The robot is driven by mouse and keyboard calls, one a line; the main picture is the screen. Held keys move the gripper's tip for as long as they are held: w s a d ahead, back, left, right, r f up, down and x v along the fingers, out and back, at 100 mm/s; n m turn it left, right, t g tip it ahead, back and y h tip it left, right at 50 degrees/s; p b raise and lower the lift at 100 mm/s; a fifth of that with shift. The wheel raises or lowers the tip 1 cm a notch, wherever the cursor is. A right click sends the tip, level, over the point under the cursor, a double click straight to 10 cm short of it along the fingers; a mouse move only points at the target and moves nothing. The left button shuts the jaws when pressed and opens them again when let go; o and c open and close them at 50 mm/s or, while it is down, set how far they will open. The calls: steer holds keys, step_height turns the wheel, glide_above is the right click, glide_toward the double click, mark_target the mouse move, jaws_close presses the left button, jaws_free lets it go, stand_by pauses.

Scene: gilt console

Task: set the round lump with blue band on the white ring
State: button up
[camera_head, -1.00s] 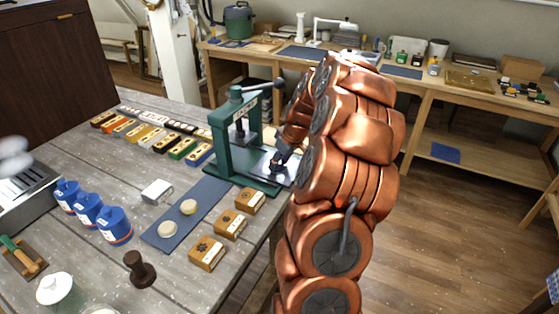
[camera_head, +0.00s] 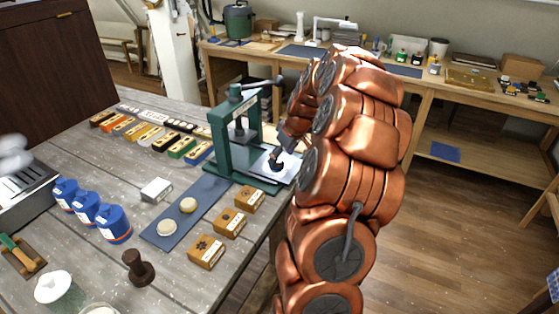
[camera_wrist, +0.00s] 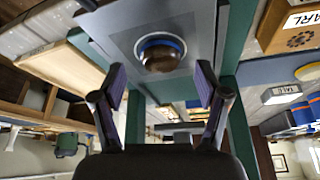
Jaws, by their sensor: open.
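The round lump with blue band (camera_wrist: 160,57) is brown and shiny in the wrist view. It sits on a grey plate (camera_wrist: 203,22) at the base of the green press. A thin pale rim shows around the blue band; I take it for the white ring, mostly hidden under the lump. My gripper (camera_wrist: 160,75) is open, its two fingers on either side of the picture with the lump beyond and between them, apart from both. In the head view my gripper (camera_head: 279,157) is small and dark above the pale plate, and hides detail there.
The green press (camera_head: 222,140) with its lever stands close behind my gripper. Wooden stamped blocks (camera_head: 229,222), a blue mat (camera_head: 190,218) with two pale discs and blue jars (camera_head: 114,224) lie to the left. The table's right edge is near.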

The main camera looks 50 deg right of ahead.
steer(key=b+v, duration=0.2)
steer(key=v, duration=0.8)
steer(key=s+a+n+g+y, duration=0.1)
steer(key=s+a, duration=0.1)
steer(key=a, duration=1.1)
steer(key=s+a+g, duration=0.2)
steer(key=a, duration=1.1)
steer(key=s+a+f+g, duration=0.1)
steer(key=s+a+f, duration=0.1)
steer(key=s+a, duration=0.2)
steer(key=s+a+f+m+g, duration=0.1)
steer(key=s+a+f, duration=0.2)
steer(key=s, duration=0.7)
steer(key=s+a+f+g+h, duration=0.1)
steer(key=s+a+f, duration=0.1)
steer(key=s+a, duration=0.3)
steer(key=shift+s+f, duration=0.2)
steer(key=shift+s, duration=0.75)
